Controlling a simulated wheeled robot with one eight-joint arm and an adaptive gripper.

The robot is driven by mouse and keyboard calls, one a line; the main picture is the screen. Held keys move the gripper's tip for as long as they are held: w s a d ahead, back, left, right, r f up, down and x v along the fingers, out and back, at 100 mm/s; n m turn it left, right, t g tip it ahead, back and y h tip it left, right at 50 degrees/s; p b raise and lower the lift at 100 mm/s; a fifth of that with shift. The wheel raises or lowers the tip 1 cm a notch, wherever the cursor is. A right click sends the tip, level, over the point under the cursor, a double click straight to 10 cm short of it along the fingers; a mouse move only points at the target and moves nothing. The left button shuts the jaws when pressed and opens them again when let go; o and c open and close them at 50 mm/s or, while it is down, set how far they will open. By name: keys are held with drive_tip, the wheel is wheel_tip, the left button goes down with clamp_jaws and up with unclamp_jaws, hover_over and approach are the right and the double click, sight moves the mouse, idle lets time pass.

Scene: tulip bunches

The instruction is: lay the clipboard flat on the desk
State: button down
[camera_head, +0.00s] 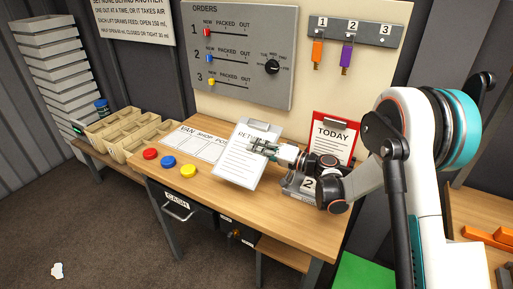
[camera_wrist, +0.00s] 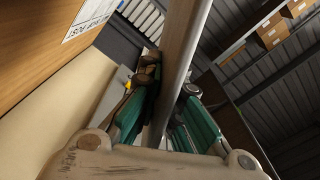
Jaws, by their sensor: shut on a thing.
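The clipboard (camera_head: 238,167), grey with a white sheet headed "RETU…", is tilted up over the middle of the wooden desk (camera_head: 290,215) in the head view. My gripper (camera_head: 262,147) is shut on its right side, near the upper part. I cannot tell whether its lower edge touches the desk. In the wrist view the clipboard (camera_wrist: 181,55) shows edge-on as a long strip between the teal fingers of my gripper (camera_wrist: 163,125).
A red clipboard marked TODAY (camera_head: 333,135) stands at the back right, near a block marked 2 (camera_head: 301,184). Red, blue and yellow discs (camera_head: 188,171) and a printed sheet (camera_head: 194,142) lie on the left. Bare wood shows along the desk's front.

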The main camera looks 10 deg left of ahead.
drive_tip(key=shift+f, duration=0.1)
idle(0.4)
drive_tip(key=shift+f+b, duration=1.65)
drive_tip(key=shift+f, duration=1.85)
drive_tip(key=shift+f, duration=0.35)
drive_tip(key=c, duration=1.7)
unclamp_jaws()
drive_tip(key=shift+d, duration=0.1)
drive_tip(key=shift+v, duration=5.45)
drive_tip(key=shift+s, duration=0.1)
